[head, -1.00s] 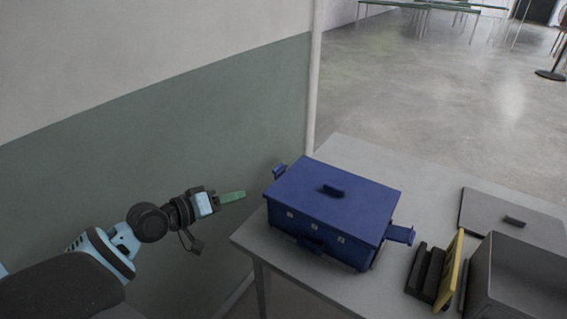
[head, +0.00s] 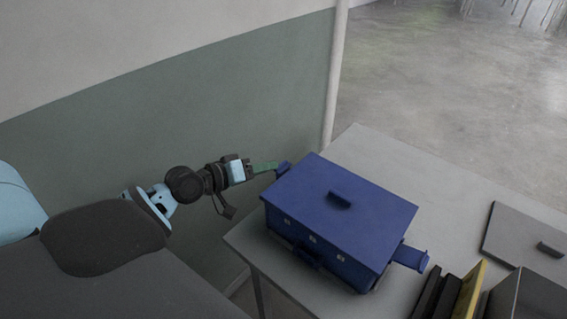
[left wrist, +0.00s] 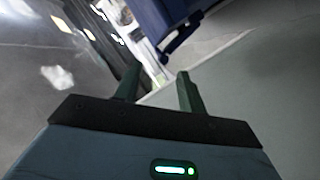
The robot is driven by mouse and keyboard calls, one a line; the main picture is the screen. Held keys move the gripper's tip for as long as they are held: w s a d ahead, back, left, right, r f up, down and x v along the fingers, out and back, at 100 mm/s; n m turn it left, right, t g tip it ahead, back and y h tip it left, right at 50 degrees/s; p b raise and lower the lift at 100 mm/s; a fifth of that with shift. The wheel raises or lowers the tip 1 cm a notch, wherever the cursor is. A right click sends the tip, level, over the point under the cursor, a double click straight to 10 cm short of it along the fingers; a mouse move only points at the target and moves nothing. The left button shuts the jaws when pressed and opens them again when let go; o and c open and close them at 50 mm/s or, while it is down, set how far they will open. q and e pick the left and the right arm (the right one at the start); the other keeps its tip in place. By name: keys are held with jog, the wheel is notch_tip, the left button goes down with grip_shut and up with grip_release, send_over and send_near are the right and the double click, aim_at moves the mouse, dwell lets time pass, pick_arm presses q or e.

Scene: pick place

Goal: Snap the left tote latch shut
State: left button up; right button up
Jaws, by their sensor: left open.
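The blue tote (head: 337,222) stands on the grey table with its lid on and a dark handle (head: 339,199) on top. Its left latch (head: 283,169) sticks outward from the left end. The right latch (head: 410,257) also sticks out at the right end. My left gripper (head: 266,167) is just left of the left latch, its green fingers pointing at it. In the left wrist view the two green fingers (left wrist: 157,85) are apart with nothing between them. Part of the blue tote (left wrist: 168,20) shows beyond them. Whether a finger touches the latch I cannot tell. My right gripper is not in view.
The grey table (head: 375,160) has free room behind the tote. A grey lid (head: 530,243) lies at the right. Dark and yellow upright items (head: 472,292) and a grey box (head: 528,297) stand at the front right. A green and white wall (head: 200,120) is close at the left.

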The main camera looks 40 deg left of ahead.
aim_at(288, 165)
pick_arm(q)
jog(key=shift+x, duration=3.3)
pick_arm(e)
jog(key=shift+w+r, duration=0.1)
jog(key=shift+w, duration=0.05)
pick_arm(q)
jog(key=shift+c, duration=0.4)
grip_shut()
jog(key=shift+d+r+m+y+p, duration=0.3)
jog(key=shift+d+r+m+p, duration=0.25)
jog(key=shift+p, duration=0.7)
jog(key=shift+a+f, duration=0.1)
jog(key=shift+f, duration=0.05)
jog(key=shift+f+m, duration=0.15)
jog(key=shift+m, duration=0.1)
jog(key=shift+s+f, duration=0.1)
jog(key=shift+f, duration=0.1)
jog(key=shift+o, duration=0.2)
grip_release()
jog(key=shift+o, duration=0.2)
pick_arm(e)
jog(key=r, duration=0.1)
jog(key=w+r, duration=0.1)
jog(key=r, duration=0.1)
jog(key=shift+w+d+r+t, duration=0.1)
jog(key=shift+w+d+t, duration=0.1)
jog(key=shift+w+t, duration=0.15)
